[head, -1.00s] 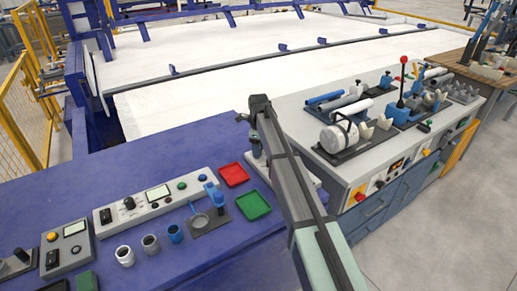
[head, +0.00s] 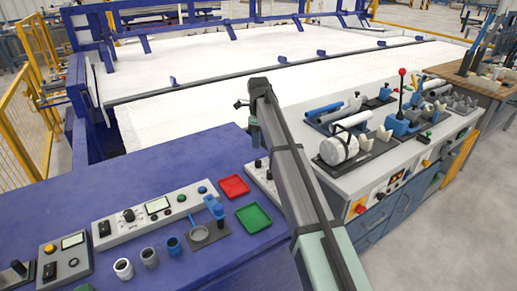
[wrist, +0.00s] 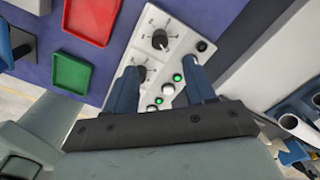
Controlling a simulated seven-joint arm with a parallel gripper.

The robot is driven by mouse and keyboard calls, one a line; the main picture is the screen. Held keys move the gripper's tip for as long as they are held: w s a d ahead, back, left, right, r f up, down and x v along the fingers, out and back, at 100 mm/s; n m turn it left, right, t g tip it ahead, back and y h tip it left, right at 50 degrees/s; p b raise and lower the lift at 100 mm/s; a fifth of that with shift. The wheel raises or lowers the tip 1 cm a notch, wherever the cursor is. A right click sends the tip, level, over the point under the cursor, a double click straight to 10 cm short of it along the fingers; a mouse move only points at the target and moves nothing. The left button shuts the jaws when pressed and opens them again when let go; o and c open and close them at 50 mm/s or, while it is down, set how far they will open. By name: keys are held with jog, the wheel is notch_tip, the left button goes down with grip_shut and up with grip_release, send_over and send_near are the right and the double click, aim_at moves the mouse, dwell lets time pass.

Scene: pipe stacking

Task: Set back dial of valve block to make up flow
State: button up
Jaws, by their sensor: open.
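The valve block (wrist: 147,58) is a pale panel with dark round dials, green lights and white buttons, seen between my fingers in the wrist view. Its back dial (wrist: 160,40) is the upper one; its front dial (wrist: 141,72) lies just below, near my left finger. I cannot read their settings. My gripper (wrist: 160,72) is open and empty, its blue fingers apart over the block and apparently not touching the back dial. In the head view my gripper (head: 253,131) hangs above the block (head: 262,178), which my arm partly hides.
A red tray (head: 233,187) and a green tray (head: 253,217) lie left of the block on the blue bench. A meter panel (head: 155,211) and small cups stand farther left. To the right, a grey bench (head: 320,172) holds pipes and a red-knobbed lever (head: 402,90).

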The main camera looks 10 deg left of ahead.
jog(key=shift+r, duration=1.4)
